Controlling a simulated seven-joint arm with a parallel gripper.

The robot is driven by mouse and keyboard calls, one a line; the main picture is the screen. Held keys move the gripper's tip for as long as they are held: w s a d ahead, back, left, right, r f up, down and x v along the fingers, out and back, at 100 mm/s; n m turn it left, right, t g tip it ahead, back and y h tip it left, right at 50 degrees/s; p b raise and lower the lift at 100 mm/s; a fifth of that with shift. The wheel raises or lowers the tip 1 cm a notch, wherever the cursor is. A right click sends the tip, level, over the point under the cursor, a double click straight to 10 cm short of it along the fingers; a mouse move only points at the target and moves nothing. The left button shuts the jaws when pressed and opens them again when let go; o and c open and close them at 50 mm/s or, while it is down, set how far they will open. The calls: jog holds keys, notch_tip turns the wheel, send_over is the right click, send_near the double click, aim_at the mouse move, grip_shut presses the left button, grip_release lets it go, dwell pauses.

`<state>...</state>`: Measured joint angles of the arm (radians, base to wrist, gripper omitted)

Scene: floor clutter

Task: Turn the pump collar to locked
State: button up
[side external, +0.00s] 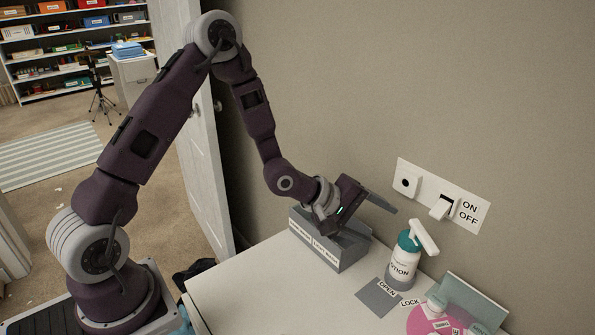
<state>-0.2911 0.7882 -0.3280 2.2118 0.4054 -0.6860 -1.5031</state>
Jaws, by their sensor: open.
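The pump bottle (401,270) stands upright on the table. It is white, with lettering ending in "OTION". I cannot tell which label the collar is set to. My gripper (382,224) is open and empty, left of and above the bottle, apart from it. Its lower finger is hard to make out against the grey box.
A grey box (328,252) with white labels stands under my gripper. A wall plate (468,208) with an ON/OFF switch (443,206) is behind the bottle. A pink disc (420,322) and a greenish panel (475,299) are at the lower right. The table's front left (260,290) is clear.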

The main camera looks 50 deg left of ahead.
jog(key=s+a+r+m+g+y, duration=0.1)
jog(key=s+a+r+m+y, duration=0.1)
jog(key=s+r, duration=0.5)
jog(key=s+a+r+m+g+y, duration=0.1)
jog(key=s+a+r+m+y, duration=0.2)
jog(key=s+a+r+m, duration=0.2)
notch_tip(320, 180, up, 3)
jog(key=s+m, duration=0.1)
jog(key=s, duration=0.1)
jog(key=shift+s+f+m+g, duration=0.15)
jog(key=shift+s+m+g, duration=0.15)
jog(key=shift+s+m, duration=0.1)
jog(key=s+r+m+g, duration=0.1)
jog(key=s+r+m, duration=0.2)
jog(key=s, duration=1.5)
jog(key=shift+d+r+m+g, duration=0.2)
jog(key=shift+d+m+g, duration=0.1)
jog(key=shift+m, duration=0.8)
